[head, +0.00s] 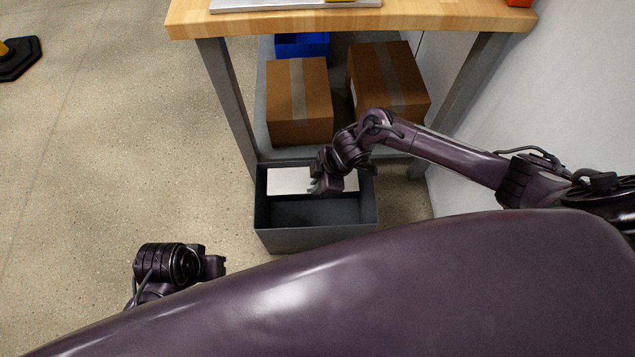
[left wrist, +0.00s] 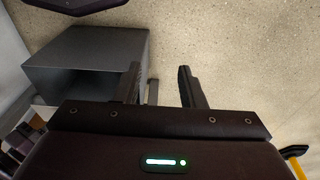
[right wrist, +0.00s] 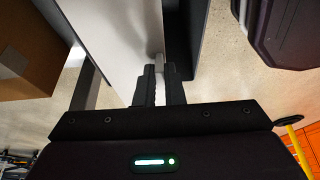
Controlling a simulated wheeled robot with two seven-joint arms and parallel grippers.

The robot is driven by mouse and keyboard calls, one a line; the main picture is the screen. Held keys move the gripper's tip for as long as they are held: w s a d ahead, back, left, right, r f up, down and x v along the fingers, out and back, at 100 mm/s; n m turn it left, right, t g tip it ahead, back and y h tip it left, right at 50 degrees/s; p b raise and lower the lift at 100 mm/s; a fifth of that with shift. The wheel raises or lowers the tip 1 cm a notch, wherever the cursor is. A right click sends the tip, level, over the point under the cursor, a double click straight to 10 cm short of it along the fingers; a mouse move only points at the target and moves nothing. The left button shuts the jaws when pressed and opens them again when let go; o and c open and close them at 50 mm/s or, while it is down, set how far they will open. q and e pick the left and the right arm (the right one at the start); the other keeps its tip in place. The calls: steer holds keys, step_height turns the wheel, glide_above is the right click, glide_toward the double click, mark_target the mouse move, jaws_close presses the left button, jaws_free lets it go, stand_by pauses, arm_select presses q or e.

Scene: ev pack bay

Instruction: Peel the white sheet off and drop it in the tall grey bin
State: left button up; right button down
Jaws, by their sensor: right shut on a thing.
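The tall grey bin (head: 315,240) stands on the floor in front of the bench. It also shows in the left wrist view (left wrist: 88,75). The white sheet (head: 288,181) shows at the bin's mouth, along its far side; how far it reaches inside I cannot tell. My right gripper (head: 325,186) is over the bin, shut on the sheet's edge. In the right wrist view the sheet (right wrist: 118,35) runs away from the shut fingers (right wrist: 159,72). My left gripper (left wrist: 160,85) is empty, its fingers apart, left of the bin and clear of it.
The wooden bench (head: 370,20) stands behind the bin, with a flat metallic item (head: 270,4) on top. Its lower shelf holds two cardboard boxes (head: 298,105) (head: 395,75) and a blue bin (head: 300,47). A wall is at the right. The floor (head: 110,140) at left is mostly clear.

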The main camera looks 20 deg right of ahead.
steer(key=c, duration=1.5)
jaws_free()
steer(key=shift+o, duration=0.2)
